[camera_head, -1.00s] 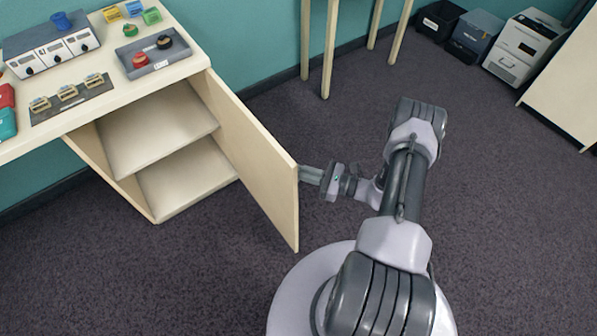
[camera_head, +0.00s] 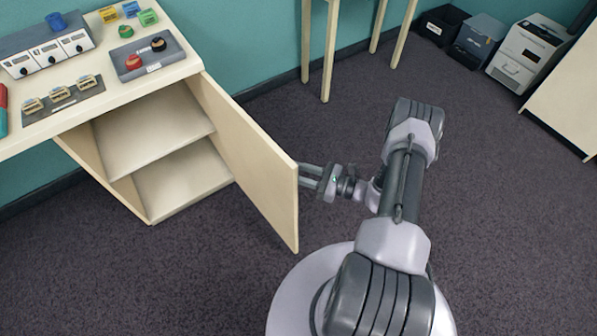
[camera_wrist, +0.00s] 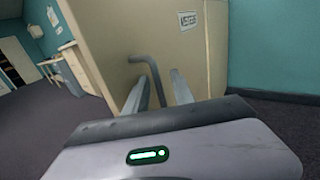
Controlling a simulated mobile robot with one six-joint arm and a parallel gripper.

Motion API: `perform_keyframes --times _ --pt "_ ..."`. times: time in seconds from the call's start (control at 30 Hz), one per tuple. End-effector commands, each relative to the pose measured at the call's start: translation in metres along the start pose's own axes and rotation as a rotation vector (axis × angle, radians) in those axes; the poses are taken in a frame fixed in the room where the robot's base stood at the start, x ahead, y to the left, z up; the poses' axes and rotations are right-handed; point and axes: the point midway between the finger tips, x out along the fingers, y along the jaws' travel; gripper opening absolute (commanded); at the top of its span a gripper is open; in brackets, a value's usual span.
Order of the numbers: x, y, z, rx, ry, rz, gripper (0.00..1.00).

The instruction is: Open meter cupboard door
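The meter cupboard (camera_head: 180,190) under the table stands open, with its two shelf levels in view. Its pale door (camera_head: 245,165) is swung far out towards me; its outer face shows in the wrist view (camera_wrist: 115,30). A grey bar handle (camera_wrist: 152,75) stands out from that face. My gripper (camera_head: 308,176) is at the outer face near the door's free edge. Its two fingers are apart (camera_wrist: 158,92), with the handle between them in the wrist view. Whether a finger touches the handle cannot be told.
The table top (camera_head: 110,95) holds a meter box (camera_head: 45,45), a grey tray (camera_head: 150,58) with red and black knobs, and small coloured blocks. Wooden table legs (camera_head: 330,50) stand behind my arm. Boxes and a printer (camera_head: 525,50) are at the back right. Carpet right of my arm is clear.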

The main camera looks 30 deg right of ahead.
Motion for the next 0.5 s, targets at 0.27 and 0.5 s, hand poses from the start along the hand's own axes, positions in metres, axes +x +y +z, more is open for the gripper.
perform_keyframes --times 0.27,0.5 --pt "0.000 0.001 0.000 0.000 0.000 0.001 0.30" --pt "-0.017 -0.001 0.002 0.000 0.000 -0.003 0.30"
